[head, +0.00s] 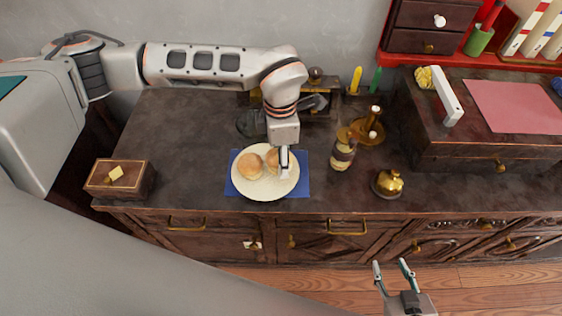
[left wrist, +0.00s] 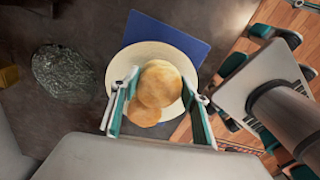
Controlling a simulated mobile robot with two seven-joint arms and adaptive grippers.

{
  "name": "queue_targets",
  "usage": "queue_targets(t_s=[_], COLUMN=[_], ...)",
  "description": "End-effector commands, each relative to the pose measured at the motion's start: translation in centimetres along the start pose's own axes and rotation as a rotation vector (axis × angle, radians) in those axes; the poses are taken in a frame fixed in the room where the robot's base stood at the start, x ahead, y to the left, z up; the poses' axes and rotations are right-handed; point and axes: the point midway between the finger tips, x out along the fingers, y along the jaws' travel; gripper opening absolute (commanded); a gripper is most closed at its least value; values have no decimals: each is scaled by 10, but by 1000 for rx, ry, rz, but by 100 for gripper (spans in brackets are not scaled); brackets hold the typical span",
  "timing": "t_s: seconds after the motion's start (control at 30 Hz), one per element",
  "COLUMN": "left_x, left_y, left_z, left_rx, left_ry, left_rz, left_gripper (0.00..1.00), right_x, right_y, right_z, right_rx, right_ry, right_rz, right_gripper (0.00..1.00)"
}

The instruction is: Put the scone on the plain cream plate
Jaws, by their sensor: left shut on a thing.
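The cream plate (head: 265,193) lies on a blue mat (head: 305,176) on the dark cabinet top. It also shows in the left wrist view (left wrist: 150,47). A golden scone (head: 249,166) is on the left part of the plate. My left gripper (head: 284,165) points down over the right part of the plate, shut on another scone (head: 272,161), which it partly hides. In the left wrist view the round scones (left wrist: 157,82) overlap between the fingers; I cannot tell whether the held one touches the plate. My right gripper (head: 392,268) is open and empty, in front of the cabinet.
A wooden box (head: 120,178) with a yellow piece on top is at the left. A bottle (head: 343,151), a brass bell (head: 388,183) and a brass stand (head: 369,130) are right of the plate. A dark dish (head: 247,123) is behind it. The left top is mostly clear.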

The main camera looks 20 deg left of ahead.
Motion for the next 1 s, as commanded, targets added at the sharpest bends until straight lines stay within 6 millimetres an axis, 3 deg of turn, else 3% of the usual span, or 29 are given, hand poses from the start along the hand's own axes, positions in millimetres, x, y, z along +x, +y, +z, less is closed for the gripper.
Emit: queue_targets(t_s=[0.13, 0.53, 0.57, 0.6, 1.0], left_x=[23, 26, 26, 26, 23], left_y=[-1, 0, 0, 0, 0], left_z=[0, 0, 0, 0, 0], left_rx=[0, 0, 0, 0, 0], left_ry=[2, 1, 1, 1, 0], left_rz=[-4, -1, -1, -1, -1], left_gripper=[23, 23, 50, 60, 62], right_x=[1, 0, 0, 0, -1], right_y=[0, 0, 0, 0, -3], right_z=[2, 0, 1, 1, 9], right_rx=[-4, -5, -5, -5, -3], right_ry=[0, 2, 1, 0, -13], right_rz=[0, 0, 0, -1, -5], right_gripper=[40, 40, 40, 40, 40])
